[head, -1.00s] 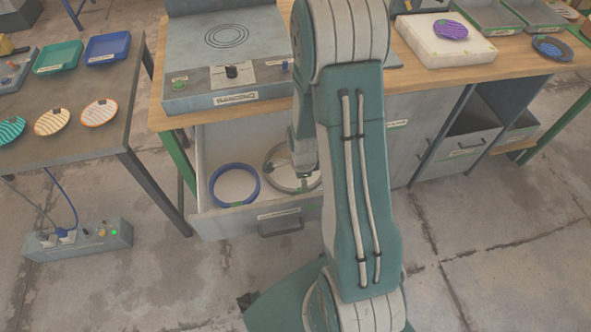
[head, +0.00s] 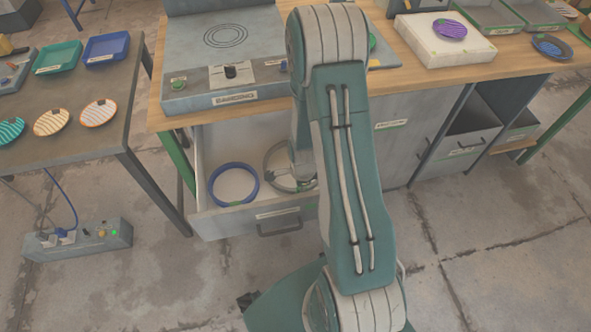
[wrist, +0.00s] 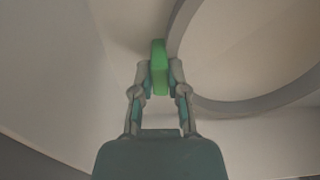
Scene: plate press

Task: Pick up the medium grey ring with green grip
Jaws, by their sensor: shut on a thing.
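The grey ring (head: 272,174) lies at the right of the open drawer in the head view, partly hidden by my arm. In the wrist view the grey ring (wrist: 232,106) fills the upper right, and its green grip (wrist: 159,66) stands between my fingertips. My gripper (wrist: 160,80) is shut on the green grip. In the head view my arm hides the gripper. I cannot tell whether the ring is clear of the drawer floor.
A blue ring (head: 234,202) lies in the drawer (head: 209,222), left of the grey ring. The drawer's front and side walls surround both. The press machine (head: 216,92) stands on the bench above. A side table (head: 97,142) with plates and trays stands at the left.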

